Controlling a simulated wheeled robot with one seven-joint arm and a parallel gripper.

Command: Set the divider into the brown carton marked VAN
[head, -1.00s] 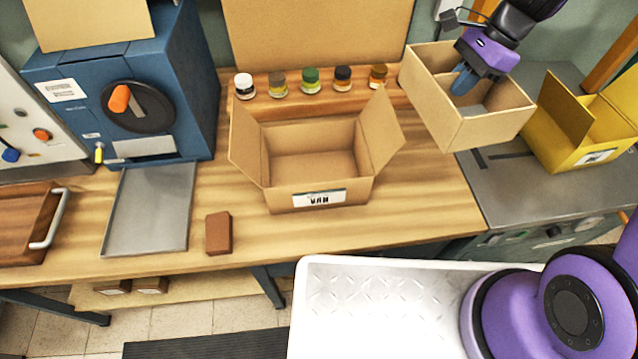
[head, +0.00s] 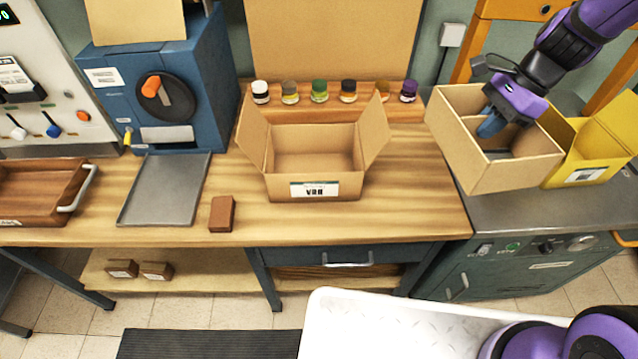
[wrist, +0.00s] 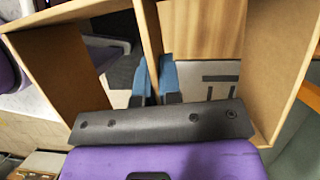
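The brown carton marked VAN (head: 330,188) stands upright on the wooden bench, its side flaps spread and its inside empty. The divider (head: 515,170) is an open cardboard frame with a middle wall, held over the grey cabinet top to the right of the carton. My gripper (head: 490,124) reaches down into the frame from above. In the wrist view my blue fingers (wrist: 155,80) sit on both sides of the divider's middle wall (wrist: 150,35), shut on it. The divider is apart from the carton and looks slightly tilted.
A yellow carton (head: 588,173) stands on the grey cabinet (head: 450,220), partly behind the divider. Several jars (head: 319,92) line the back ledge behind the VAN carton. A brown block (head: 222,214), a grey tray (head: 165,190) and a blue machine (head: 190,75) are to its left.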

